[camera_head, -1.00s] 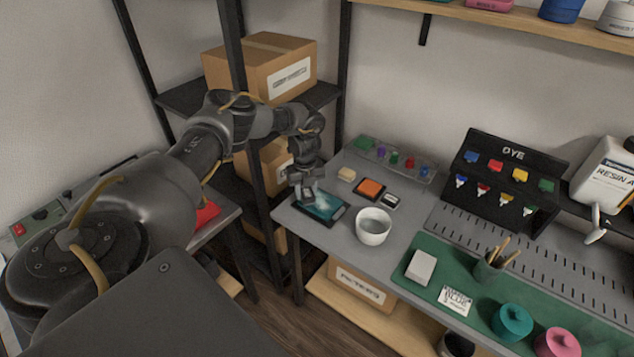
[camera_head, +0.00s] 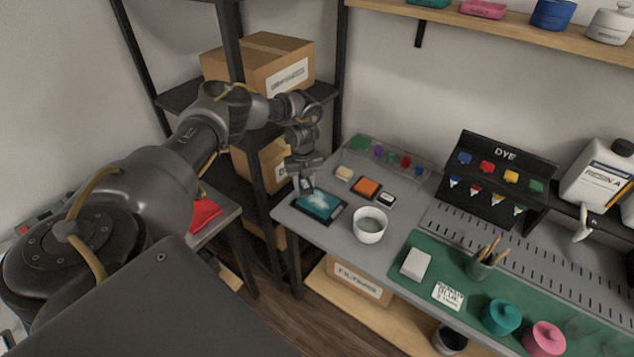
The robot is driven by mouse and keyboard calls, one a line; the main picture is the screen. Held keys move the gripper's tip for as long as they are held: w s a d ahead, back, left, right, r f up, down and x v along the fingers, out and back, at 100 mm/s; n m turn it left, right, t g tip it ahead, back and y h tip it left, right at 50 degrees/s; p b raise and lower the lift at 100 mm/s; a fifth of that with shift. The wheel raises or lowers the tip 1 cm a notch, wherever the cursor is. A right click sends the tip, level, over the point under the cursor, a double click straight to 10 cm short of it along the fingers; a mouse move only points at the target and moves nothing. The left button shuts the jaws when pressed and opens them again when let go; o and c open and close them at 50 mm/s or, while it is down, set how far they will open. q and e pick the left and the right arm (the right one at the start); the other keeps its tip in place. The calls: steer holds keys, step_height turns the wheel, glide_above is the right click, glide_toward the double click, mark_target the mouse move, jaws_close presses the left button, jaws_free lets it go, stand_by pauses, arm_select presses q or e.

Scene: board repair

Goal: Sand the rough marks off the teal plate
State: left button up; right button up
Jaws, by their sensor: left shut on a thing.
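The teal plate (camera_head: 322,205) lies in a dark frame at the left end of the grey bench, with pale whitish marks across its middle. My left gripper (camera_head: 305,184) is over the plate's far left corner, pointing down. It is shut on a small greyish block, probably a sanding block, that is mostly hidden by the fingers. I cannot tell whether the block touches the plate. My right gripper is not in view.
A white bowl (camera_head: 370,225) stands just right of the plate. An orange pad (camera_head: 367,188), a beige block (camera_head: 344,173) and a small dark-framed item (camera_head: 386,199) lie behind. A green mat (camera_head: 420,284) with a white block (camera_head: 416,264) is further right.

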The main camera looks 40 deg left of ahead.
arm_select(q)
steer(key=d+r+m, duration=0.5)
steer(key=d+m, duration=0.4)
steer(key=d+r+m, duration=0.4)
steer(key=d+m, duration=0.4)
steer(key=d, duration=0.2)
steer(key=s+d+r+m+b, duration=0.1)
steer(key=s+d+r+m, duration=0.2)
steer(key=s+m, duration=0.3)
steer(key=s+d+r+m, duration=0.4)
steer(key=s+m, duration=0.3)
steer(key=m, duration=0.7)
steer(key=shift+d+r+m+b, duration=0.15)
steer(key=shift+d+m+b, duration=0.2)
steer(key=shift+d, duration=0.3)
